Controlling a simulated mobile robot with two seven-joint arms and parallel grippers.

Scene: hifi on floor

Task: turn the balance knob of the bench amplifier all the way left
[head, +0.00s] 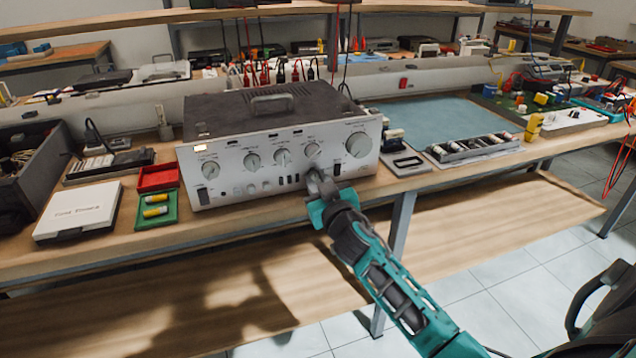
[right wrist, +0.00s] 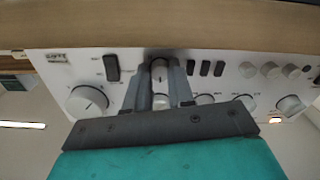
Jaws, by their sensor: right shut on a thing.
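The bench amplifier (head: 225,165) is a wide silver-fronted unit with a dark top, standing on the workbench. My right gripper (head: 318,182) reaches its front panel from below, right of the panel's middle. In the head view the gripper hides this knob. My left gripper is not in view.
A large knob (head: 358,145) and a dark switch (right wrist: 112,67) sit close beside the gripper. Left of the amplifier are red (head: 158,178) and green (head: 156,220) trays and a white case (head: 78,212). A parts tray (head: 472,148) stands to the right. The bench front is free.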

